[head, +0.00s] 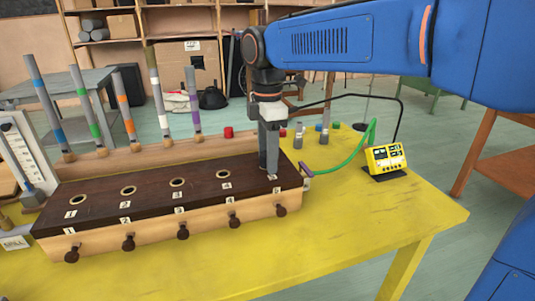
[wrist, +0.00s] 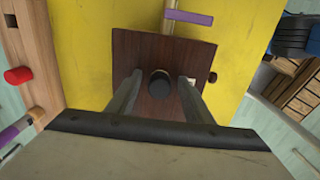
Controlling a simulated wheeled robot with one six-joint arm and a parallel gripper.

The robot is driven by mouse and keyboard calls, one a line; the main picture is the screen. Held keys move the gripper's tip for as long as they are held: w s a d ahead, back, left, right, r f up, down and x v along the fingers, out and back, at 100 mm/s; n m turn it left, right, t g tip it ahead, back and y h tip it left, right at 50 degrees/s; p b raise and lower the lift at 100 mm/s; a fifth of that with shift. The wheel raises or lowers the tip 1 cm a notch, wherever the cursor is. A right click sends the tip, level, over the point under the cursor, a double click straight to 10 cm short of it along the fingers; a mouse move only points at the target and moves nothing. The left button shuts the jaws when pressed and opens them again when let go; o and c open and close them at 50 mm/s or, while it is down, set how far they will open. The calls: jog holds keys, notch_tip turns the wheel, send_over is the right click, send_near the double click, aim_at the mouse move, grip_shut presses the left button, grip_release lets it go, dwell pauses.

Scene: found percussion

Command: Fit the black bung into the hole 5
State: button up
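The dark wooden box top (head: 105,195) has a row of numbered holes; holes 1 to 4 look open in the head view. My gripper (head: 268,168) points down over the right end at label 5 (head: 273,177), hiding hole 5 there. In the wrist view the black bung (wrist: 160,82) stands on the dark top at the hole 5 end, between the two fingers of my gripper (wrist: 161,77). A gap shows on each side of the bung, so the fingers are open around it. How deep the bung sits, I cannot tell.
Tall banded tubes (head: 158,92) rise along the back. A yellow meter (head: 386,157) with a green hose (head: 345,166) is to the right. The front right is clear.

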jog(key=shift+r, duration=0.1)
notch_tip(320, 180, up, 17)
dwell(0.6)
jog(key=shift+r, duration=0.1)
